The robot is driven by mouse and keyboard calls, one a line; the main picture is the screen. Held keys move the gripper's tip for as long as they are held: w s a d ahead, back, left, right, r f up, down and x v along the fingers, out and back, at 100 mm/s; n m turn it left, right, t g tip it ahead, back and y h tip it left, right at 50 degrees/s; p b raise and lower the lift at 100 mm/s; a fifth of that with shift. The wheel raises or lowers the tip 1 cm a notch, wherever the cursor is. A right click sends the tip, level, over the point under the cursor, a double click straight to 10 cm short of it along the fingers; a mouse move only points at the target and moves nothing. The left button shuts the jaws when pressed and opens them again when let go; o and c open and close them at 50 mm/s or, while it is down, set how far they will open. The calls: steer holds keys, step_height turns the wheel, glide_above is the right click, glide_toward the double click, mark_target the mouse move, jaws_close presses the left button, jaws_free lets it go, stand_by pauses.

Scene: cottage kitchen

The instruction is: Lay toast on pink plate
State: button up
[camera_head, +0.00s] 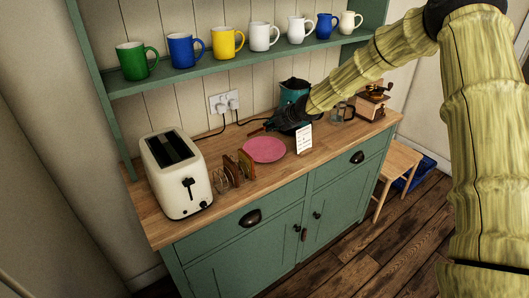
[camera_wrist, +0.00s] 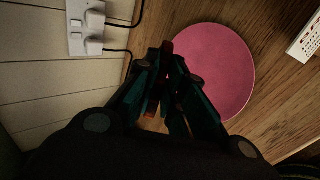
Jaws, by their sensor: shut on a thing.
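The pink plate (camera_head: 264,149) lies flat and bare on the wooden counter; it also shows in the wrist view (camera_wrist: 222,72), right of and partly behind my fingers. Browned toast slices (camera_head: 247,163) stand upright in a wire rack (camera_head: 222,185) left of the plate. My gripper (camera_head: 262,129) is over the counter at the plate's back edge, pointing left. In the wrist view its dark fingers (camera_wrist: 168,75) are drawn together on something narrow.
A cream toaster (camera_head: 175,172) stands left of the rack. A small white card (camera_head: 304,139) stands right of the plate. A teal appliance (camera_head: 293,90) is behind my gripper. A glass jug (camera_head: 342,112) and a coffee grinder (camera_head: 372,100) are at right. Mugs line the shelf (camera_head: 240,62) above.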

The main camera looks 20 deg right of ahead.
step_height(320, 180, down, 3)
steer(key=shift+f+b, duration=0.1)
steer(key=shift+b, duration=0.8)
step_height(320, 180, down, 2)
steer(key=b, duration=0.2)
steer(key=shift+b, duration=0.3)
steer(key=o, duration=0.5)
steer(key=shift+c, duration=0.2)
steer(key=v, duration=0.8)
steer(key=shift+b, duration=0.45)
